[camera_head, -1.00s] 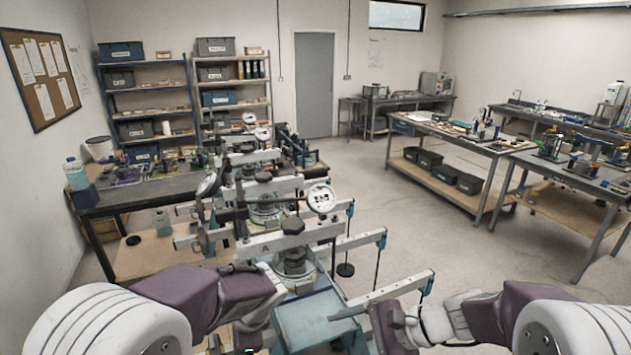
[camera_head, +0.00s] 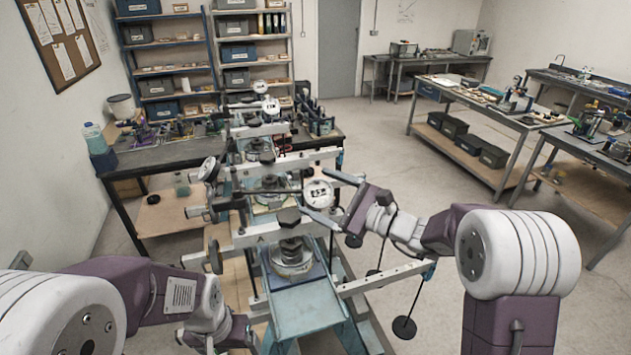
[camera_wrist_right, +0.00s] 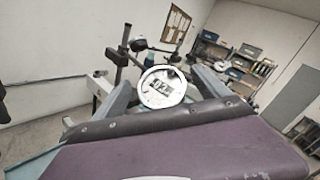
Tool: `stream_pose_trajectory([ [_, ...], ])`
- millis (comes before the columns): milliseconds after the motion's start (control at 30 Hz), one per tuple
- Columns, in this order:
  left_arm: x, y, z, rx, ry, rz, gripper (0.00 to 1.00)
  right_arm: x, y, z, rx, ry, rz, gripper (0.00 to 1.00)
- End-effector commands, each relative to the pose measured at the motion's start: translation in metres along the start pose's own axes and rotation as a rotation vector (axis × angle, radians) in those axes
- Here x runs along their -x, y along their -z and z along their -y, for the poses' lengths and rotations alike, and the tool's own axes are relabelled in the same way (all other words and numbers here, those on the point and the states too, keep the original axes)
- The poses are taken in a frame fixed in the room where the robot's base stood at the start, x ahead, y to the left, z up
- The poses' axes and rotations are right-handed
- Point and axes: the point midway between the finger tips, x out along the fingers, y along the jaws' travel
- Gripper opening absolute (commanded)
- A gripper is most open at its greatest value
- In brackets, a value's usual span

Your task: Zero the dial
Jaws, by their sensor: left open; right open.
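A round white dial gauge (camera_head: 318,194) with a dark display is mounted on the nearest lever frame (camera_head: 290,232). My right gripper (camera_head: 315,191) is open, with its two grey fingers on either side of the dial in the head view.
More lever frames with dials (camera_head: 208,168) stand in a row behind. A dark bench (camera_head: 150,158) with a bottle (camera_head: 95,138) is at left. Black weights (camera_head: 404,327) hang from rods at right. The floor between the frames and the right benches is clear.

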Motion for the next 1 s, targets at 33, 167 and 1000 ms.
stream_pose_trajectory([
  [33,0.008,0.001,0.0,-0.001,0.0,0.0,0.85,-0.007,-0.003,0.001,-0.001,-0.003,0.001,0.85],
  [167,0.011,0.001,0.0,-0.001,0.0,0.0,0.85,-0.017,-0.001,0.0,0.0,-0.002,-0.001,0.85],
  [1000,0.007,0.001,0.0,-0.002,0.0,0.001,0.85,-0.018,0.001,-0.001,0.132,-0.182,0.0,0.23],
])
